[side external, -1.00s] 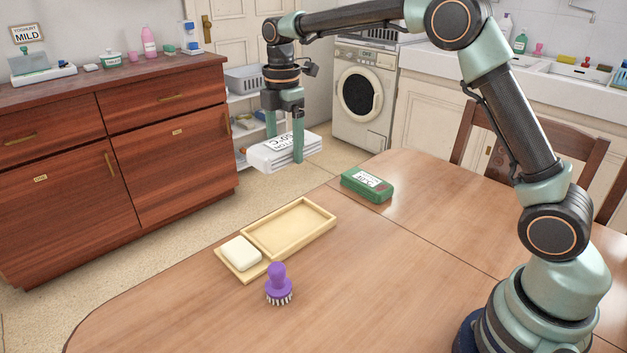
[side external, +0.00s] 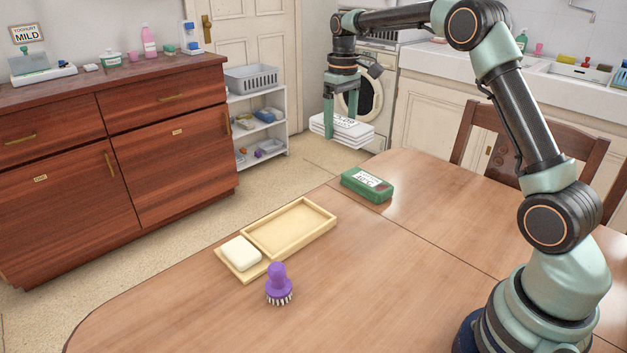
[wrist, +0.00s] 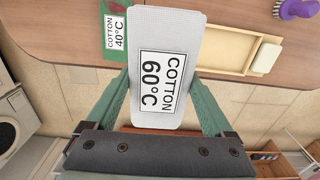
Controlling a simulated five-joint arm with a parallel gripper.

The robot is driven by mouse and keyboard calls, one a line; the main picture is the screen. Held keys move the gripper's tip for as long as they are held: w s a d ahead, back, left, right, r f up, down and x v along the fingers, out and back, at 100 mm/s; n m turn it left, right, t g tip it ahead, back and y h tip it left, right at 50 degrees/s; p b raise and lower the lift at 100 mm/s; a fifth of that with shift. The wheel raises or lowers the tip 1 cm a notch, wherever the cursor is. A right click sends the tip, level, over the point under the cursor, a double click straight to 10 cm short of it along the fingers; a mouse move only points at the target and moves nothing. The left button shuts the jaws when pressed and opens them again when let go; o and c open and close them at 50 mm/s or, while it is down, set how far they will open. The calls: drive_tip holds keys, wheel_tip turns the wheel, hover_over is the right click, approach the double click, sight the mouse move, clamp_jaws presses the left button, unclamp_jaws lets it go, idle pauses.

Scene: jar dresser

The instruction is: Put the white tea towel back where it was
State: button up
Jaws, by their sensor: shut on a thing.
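The white tea towel (side external: 350,134) is a folded flat block with a printed label on top. In the wrist view the towel (wrist: 170,32) shows the label "COTTON 60°C". My gripper (side external: 341,122) is shut on it, one finger on each side, and holds it in the air beyond the table's far edge, in front of the washing machine. In the wrist view my gripper's fingers (wrist: 163,98) flank the towel.
On the wooden table (side external: 400,270) lie a green block (side external: 352,187) labelled "COTTON 40°C", a shallow wooden tray (side external: 290,228), white soap (side external: 241,252) and a purple brush (side external: 278,283). A dresser (side external: 170,150), a shelf rack (side external: 262,155), a washing machine (side external: 376,100) and a chair (side external: 540,140) stand around.

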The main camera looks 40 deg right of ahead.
sight(341, 132)
wheel_tip(341, 132, down, 20)
drive_tip(key=shift+d, duration=0.1)
idle(0.5)
drive_tip(key=o, duration=1.1)
drive_tip(key=shift+f, duration=0.1)
drive_tip(key=shift+t, duration=0.8)
drive_tip(key=s+a+r, duration=0.1)
drive_tip(key=r, duration=0.5)
drive_tip(key=s+a+r, duration=0.1)
drive_tip(key=a+r, duration=0.1)
drive_tip(key=r, duration=0.5)
drive_tip(key=s+a+r, duration=0.1)
drive_tip(key=s+r, duration=0.1)
drive_tip(key=r, duration=0.5)
drive_tip(key=shift+a+r, duration=0.2)
drive_tip(key=s+a+r+t, duration=0.1)
drive_tip(key=s+a, duration=0.2)
drive_tip(key=s, duration=0.3)
drive_tip(key=s+a+r+t, duration=0.1)
drive_tip(key=s+a, duration=0.2)
drive_tip(key=s, duration=0.2)
drive_tip(key=s+a+r+t, duration=0.2)
drive_tip(key=s, duration=0.4)
drive_tip(key=shift+s+a+r, duration=0.1)
drive_tip(key=shift+s+a, duration=0.25)
drive_tip(key=shift+a, duration=0.05)
